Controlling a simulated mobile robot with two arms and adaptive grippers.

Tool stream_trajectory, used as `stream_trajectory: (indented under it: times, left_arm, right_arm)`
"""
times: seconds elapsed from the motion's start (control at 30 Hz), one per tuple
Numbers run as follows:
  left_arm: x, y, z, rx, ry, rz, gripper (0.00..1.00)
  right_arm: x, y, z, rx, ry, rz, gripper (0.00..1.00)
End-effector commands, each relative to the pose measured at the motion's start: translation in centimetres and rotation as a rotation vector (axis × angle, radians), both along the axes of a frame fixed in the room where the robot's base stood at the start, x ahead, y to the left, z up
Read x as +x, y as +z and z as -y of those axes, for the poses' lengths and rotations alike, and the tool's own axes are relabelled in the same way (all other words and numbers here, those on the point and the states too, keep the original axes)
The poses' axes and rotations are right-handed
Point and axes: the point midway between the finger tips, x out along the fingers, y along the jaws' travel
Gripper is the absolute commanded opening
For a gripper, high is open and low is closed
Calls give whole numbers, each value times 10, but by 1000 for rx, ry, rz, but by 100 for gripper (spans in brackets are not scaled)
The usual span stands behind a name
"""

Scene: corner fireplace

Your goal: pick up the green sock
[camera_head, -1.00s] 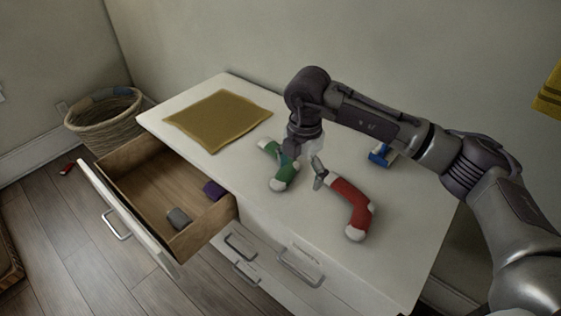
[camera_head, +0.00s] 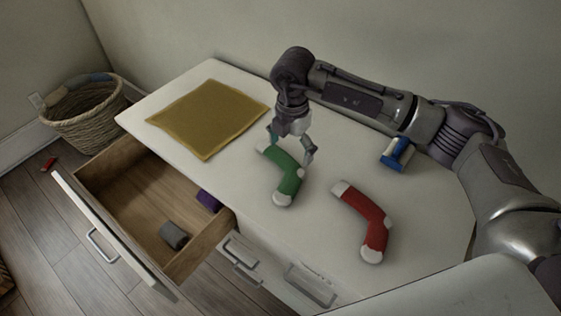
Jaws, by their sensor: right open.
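The green sock (camera_head: 290,178) with white ends lies on the white dresser top, near its front edge beside the open drawer. My right gripper (camera_head: 289,148) points down over the sock's upper part. Its fingers are spread, one on each side of the sock, and hold nothing. I cannot tell how far the fingertips are above the dresser top. My left gripper is out of view.
A red sock (camera_head: 368,215) lies right of the green one. A mustard cloth (camera_head: 208,118) and a blue-and-white object (camera_head: 396,154) lie on the dresser top (camera_head: 310,245). The open drawer (camera_head: 140,193) holds grey and purple items. A wicker basket (camera_head: 85,115) stands on the floor.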

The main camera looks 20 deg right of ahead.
Motion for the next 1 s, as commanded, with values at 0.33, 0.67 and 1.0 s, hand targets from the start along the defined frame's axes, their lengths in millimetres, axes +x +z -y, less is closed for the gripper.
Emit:
stream_trajectory:
  times: [0.33, 0.67, 1.0]
  left_arm:
    - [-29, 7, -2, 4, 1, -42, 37]
    - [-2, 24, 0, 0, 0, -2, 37]
    - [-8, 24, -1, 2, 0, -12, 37]
  right_arm:
    - [0, -52, 0, 0, 0, 0, 94]
    - [-4, -90, 3, -1, -2, -3, 94]
    - [-3, -107, 2, 1, 1, 1, 94]
